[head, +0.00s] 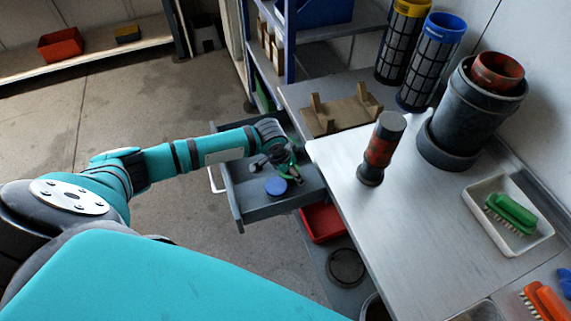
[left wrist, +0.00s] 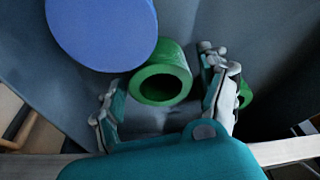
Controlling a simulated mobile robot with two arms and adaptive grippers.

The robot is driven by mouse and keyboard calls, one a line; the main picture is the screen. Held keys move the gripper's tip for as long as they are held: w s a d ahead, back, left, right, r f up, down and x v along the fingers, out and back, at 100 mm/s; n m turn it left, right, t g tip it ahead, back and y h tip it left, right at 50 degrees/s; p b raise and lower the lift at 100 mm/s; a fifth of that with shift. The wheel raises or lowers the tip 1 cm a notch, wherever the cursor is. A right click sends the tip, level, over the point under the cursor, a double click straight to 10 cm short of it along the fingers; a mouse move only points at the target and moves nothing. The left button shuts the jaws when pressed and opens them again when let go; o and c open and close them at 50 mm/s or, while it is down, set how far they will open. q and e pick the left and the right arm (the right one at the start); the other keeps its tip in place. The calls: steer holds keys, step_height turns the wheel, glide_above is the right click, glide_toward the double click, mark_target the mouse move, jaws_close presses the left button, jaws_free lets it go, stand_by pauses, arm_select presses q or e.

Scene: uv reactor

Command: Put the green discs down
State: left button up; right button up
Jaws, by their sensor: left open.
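A green ring-shaped piece (left wrist: 160,83) with a dark hole is inside the open grey drawer (head: 250,212). In the left wrist view it lies between and just beyond my left gripper's fingers, with gaps at both sides. A second green piece (left wrist: 246,94) shows partly behind the right-hand finger. In the head view, green (head: 290,173) shows small beside the gripper. My left gripper (left wrist: 163,100) is open and reaches down into the drawer; it also shows in the head view (head: 284,164). My right gripper is not in view.
A blue disc (head: 275,186) lies in the drawer close to the green pieces. The metal worktop (head: 400,215) stands at the right, with a red and black cylinder (head: 381,150), a wooden rack (head: 340,112) and a white tray with a green brush (head: 511,213). The worktop's middle is clear.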

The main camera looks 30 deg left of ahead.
arm_select(q)
steer(key=v, duration=1.1)
steer(key=shift+r+p, duration=0.3)
steer(key=shift+p, duration=0.1)
steer(key=shift+s, duration=0.15)
